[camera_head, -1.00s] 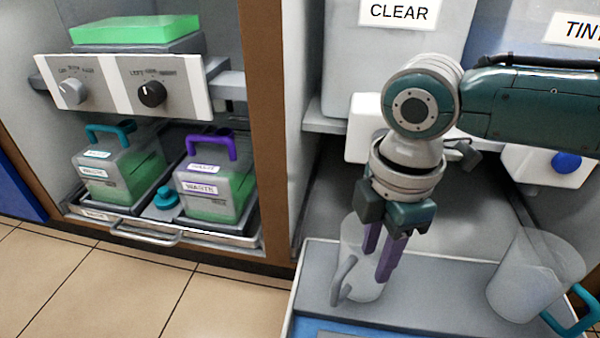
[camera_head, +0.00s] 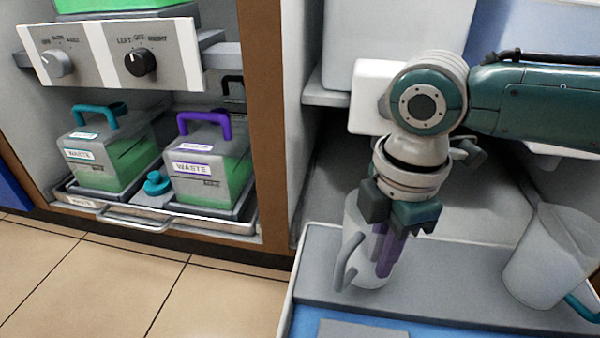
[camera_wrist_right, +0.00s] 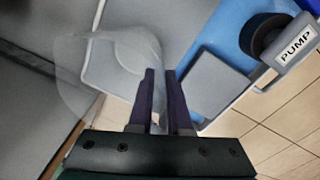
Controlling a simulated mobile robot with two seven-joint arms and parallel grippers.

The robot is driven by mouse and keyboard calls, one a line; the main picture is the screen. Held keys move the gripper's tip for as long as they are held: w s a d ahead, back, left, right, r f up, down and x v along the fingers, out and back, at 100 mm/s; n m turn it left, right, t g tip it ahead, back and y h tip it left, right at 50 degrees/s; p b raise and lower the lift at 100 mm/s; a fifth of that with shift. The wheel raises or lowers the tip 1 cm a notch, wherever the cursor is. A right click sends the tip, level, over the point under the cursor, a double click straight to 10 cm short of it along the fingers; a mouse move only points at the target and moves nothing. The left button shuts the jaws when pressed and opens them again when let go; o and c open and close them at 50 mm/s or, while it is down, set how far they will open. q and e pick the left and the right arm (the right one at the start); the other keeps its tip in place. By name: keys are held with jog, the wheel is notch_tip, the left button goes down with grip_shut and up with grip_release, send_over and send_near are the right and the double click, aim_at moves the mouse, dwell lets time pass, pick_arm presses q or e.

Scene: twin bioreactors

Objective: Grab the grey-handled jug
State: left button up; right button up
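The grey-handled jug (camera_head: 366,270) is a clear, upright jug on the grey tray surface at the lower middle of the head view. Its grey handle (camera_head: 346,262) faces the lower left. My right gripper (camera_head: 383,268) points down at the jug, its purple fingers overlapping the jug's right side. In the right wrist view the clear jug (camera_wrist_right: 115,70) lies to the upper left of the fingers (camera_wrist_right: 160,76). A gap shows between the fingers, with the jug's wall near or between them; I cannot tell whether they touch it. My left gripper is out of view.
A second clear jug (camera_head: 545,258) with a teal handle stands at the right. A PUMP label (camera_wrist_right: 297,46) shows in the wrist view.

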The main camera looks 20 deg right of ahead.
grip_shut()
dwell(0.5)
dwell(0.7)
